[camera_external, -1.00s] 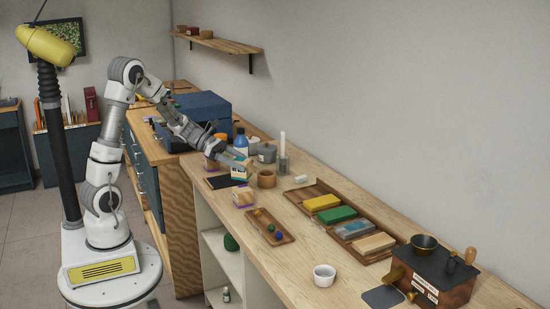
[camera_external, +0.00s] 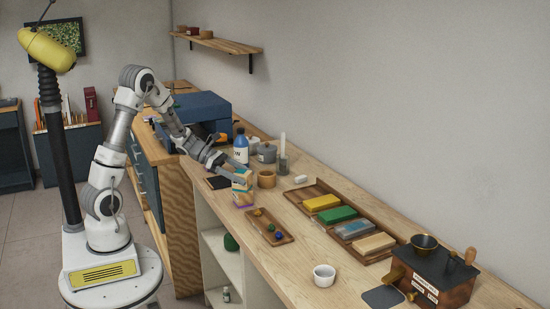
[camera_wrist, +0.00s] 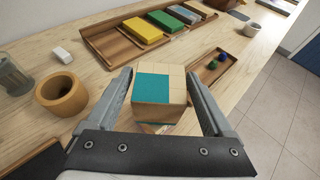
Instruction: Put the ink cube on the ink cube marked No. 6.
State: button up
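An ink cube (camera_wrist: 154,88) with a pale wooden top and a teal patch sits between the fingers of my gripper (camera_wrist: 159,74). Both fingertips appear to press its sides. In the external view this upper cube (camera_external: 242,178) is directly above a second wooden cube (camera_external: 243,197) with purple at its lower edge. They look stacked or nearly so; I cannot tell whether they touch. In the wrist view the lower cube (camera_wrist: 155,128) is mostly hidden under the upper one. No number is readable. My gripper (camera_external: 236,172) reaches down from the back left.
A wooden cup (camera_external: 266,179) stands close behind the cubes. A small tray with coloured balls (camera_external: 281,238) lies in front. A long tray (camera_external: 297,198) with colour blocks, a white bowl (camera_external: 324,275) and a blue bottle (camera_external: 241,146) are also on the counter.

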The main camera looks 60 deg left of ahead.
jog(key=shift+o, duration=0.7)
